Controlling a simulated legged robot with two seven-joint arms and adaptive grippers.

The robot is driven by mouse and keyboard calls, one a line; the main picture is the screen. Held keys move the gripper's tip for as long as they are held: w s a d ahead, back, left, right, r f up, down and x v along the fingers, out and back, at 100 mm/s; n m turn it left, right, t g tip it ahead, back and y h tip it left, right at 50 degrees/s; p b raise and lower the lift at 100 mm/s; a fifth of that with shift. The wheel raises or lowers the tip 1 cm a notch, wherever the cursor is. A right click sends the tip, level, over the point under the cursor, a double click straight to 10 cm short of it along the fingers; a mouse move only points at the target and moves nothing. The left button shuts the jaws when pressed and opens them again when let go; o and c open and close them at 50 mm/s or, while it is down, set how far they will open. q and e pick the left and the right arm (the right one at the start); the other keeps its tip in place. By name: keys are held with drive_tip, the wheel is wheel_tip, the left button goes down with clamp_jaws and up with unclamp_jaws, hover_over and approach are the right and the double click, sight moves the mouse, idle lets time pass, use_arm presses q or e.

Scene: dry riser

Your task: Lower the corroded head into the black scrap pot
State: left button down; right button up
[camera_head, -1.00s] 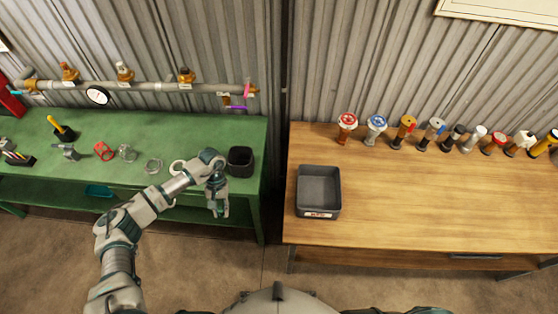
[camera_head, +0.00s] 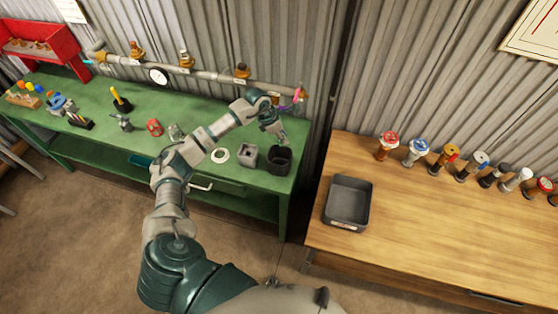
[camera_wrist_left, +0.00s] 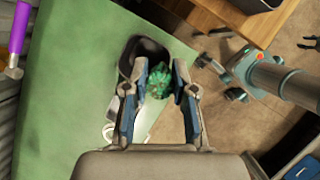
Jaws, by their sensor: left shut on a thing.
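The black scrap pot (camera_head: 279,162) stands near the right end of the green bench. My left gripper (camera_head: 280,138) is right above it, pointing down. In the left wrist view my left gripper (camera_wrist_left: 162,72) is shut on the corroded head (camera_wrist_left: 160,82), a rough green lump between the fingertips. The dark rim of the pot (camera_wrist_left: 138,46) shows behind the head, partly hidden by the fingers. I cannot tell how far the head is above or inside the rim. My right gripper is not seen.
A grey square block (camera_head: 248,156) and a white ring (camera_head: 220,156) sit left of the pot on the green bench (camera_head: 100,95). A pipe with valves (camera_head: 210,74) runs along the wall behind. A grey tray (camera_head: 347,203) stands on the wooden table to the right.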

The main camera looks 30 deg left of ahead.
use_arm(q)
wheel_tip(320, 180, up, 3)
drive_tip(key=w+a+n+y, duration=0.1)
drive_tip(key=w+a+n, duration=0.1)
drive_tip(key=n, duration=0.2)
drive_tip(key=shift+t, duration=0.4)
drive_tip(key=f+b, duration=0.1)
drive_tip(key=f, duration=0.2)
drive_tip(key=f+b, duration=0.2)
drive_tip(key=f, duration=0.1)
drive_tip(key=f+b, duration=0.2)
drive_tip(key=f, duration=0.1)
drive_tip(key=shift+s+a+f, duration=0.2)
drive_tip(key=shift+s+a, duration=0.05)
drive_tip(key=shift+a, duration=0.15)
drive_tip(key=shift+d+f+b, duration=0.1)
drive_tip(key=shift+b, duration=0.2)
drive_tip(key=shift+w+d, duration=0.1)
drive_tip(key=shift+w, duration=0.2)
drive_tip(key=shift+f, duration=0.15)
